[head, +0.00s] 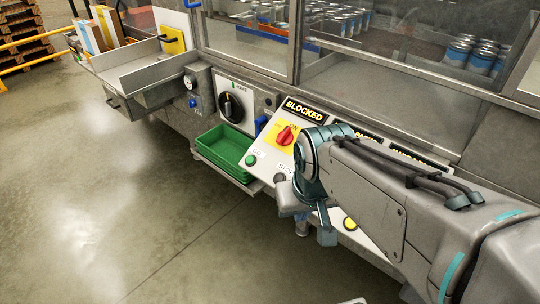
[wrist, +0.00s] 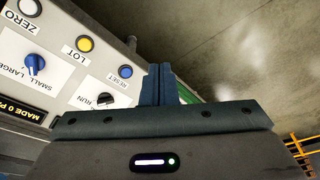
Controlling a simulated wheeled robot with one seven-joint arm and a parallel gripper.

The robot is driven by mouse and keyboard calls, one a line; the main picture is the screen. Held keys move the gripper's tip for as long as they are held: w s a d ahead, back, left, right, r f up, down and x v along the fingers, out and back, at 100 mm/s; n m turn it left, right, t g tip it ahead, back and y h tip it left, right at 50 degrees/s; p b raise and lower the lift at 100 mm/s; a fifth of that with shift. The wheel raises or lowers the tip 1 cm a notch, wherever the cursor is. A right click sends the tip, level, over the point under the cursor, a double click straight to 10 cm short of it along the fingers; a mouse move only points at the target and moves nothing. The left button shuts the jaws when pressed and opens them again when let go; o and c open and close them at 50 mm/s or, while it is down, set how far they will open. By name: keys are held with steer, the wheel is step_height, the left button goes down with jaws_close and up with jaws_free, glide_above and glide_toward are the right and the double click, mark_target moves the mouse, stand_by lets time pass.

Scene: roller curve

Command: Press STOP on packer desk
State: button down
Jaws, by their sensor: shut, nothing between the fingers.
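The packer desk (head: 262,181) is a sloped pale panel in the head view. The STOP lettering shows beside a dark round button (head: 280,178), close to my arm and partly crowded by it. A green GO button (head: 251,160) sits to its upper left, and a red knob on a yellow plate (head: 285,136) above. My gripper (head: 326,236) is down and right of the STOP button, over the panel's front edge. In the wrist view its blue fingers (wrist: 162,85) are together and empty. I cannot make out STOP there; whether the fingers touch anything is unclear.
The wrist view shows a yellow LOT button (wrist: 85,44), a blue RESET button (wrist: 125,72), a black RUN switch (wrist: 106,99) and a blue SMALL/LARGE knob (wrist: 35,64). A green tray (head: 226,147) stands left of the desk. The floor in front is clear.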

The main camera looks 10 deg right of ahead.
steer(key=w+a+f+m+t+y+p, duration=0.2)
steer(key=w+a+m+y, duration=0.55)
steer(key=w, duration=0.75)
steer(key=w+d+f+m+t+h+p, duration=0.2)
steer(key=w+d+f+m+t+h, duration=0.2)
steer(key=w, duration=0.6)
step_height(320, 180, down, 4)
steer(key=d+m, duration=0.2)
steer(key=m, duration=0.1)
steer(key=shift+d+f+m, duration=0.25)
steer(key=shift+d+m, duration=0.1)
steer(key=shift+w+f+h, duration=0.1)
steer(key=shift+h, duration=0.15)
